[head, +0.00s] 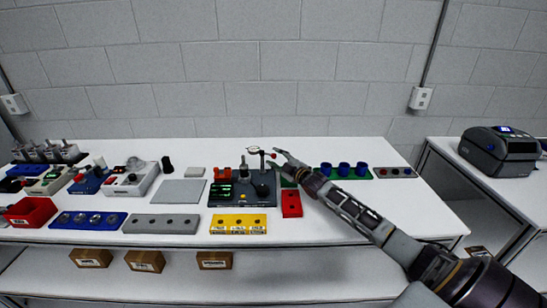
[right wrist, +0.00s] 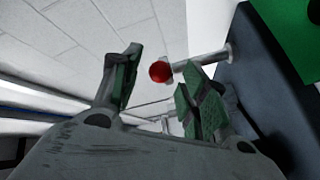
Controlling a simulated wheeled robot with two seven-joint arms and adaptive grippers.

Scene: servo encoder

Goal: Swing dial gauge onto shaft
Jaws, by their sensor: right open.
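The dial gauge (head: 253,150) is a small round face on an arm above the dark test fixture (head: 228,200) at the middle of the table. A red knob (head: 273,155) shows at the right end of this arm. My right gripper (head: 279,158) is open beside the red knob, reaching in from the right. In the right wrist view, the red knob (right wrist: 160,72) appears between the two open fingers, with no visible grip on it. A pale rod (right wrist: 212,60) runs near it towards the dark fixture. The shaft is too small to tell apart. My left gripper is out of view.
A yellow tray (head: 238,232) and a red block (head: 291,204) stand close to the fixture. A green tray with blue cups (head: 344,169) lies behind my right arm. A grey plate (head: 178,192) lies left of the fixture. A printer (head: 497,150) stands on the right table.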

